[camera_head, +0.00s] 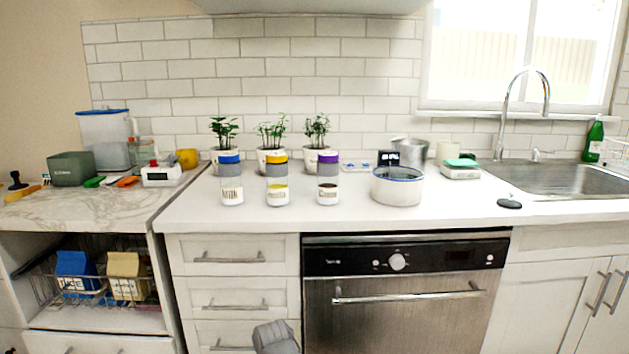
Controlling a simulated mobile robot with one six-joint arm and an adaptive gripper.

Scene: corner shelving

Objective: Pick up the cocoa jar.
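Three clear jars with coloured lids stand upright in a row on the white counter (450,208). The right jar (328,186) has a purple lid and dark brown contents, so it looks like the cocoa jar; its label is too small to read surely. The middle jar (277,188) has a yellow lid and yellowish contents. The left jar (231,188) has a blue lid and pale contents. A grey part of my arm shows at the bottom edge, below the counter and in front of the drawers. My gripper's fingers are not visible.
Potted plants (317,138) stand behind the jars. A round clear container (397,188) with a blue rim stands right of the purple-lidded jar, with a gap between. The counter in front of the jars is clear.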

